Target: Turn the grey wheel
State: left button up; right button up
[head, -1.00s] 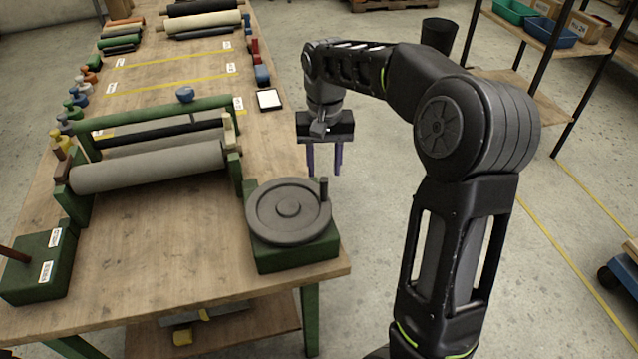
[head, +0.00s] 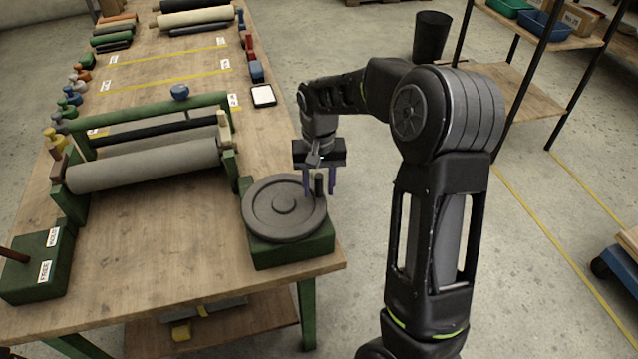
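The grey wheel (head: 284,206) lies flat on a green base block (head: 290,252) at the front right corner of the wooden table. Its short dark upright handle (head: 319,186) stands at the rim, on the wheel's right far side. My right gripper (head: 320,188) points down at this handle, its two purple-grey fingers apart, with the handle showing between them. The fingers look open; whether they touch the handle I cannot tell. My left gripper is not in view.
A roller press with a grey roller (head: 145,165) in a green frame stands left of the wheel. A green block with a lever (head: 40,265) is at the front left. Shelving stands at the right.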

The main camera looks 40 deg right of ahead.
grip_shut()
dwell(0.4)
dwell(1.0)
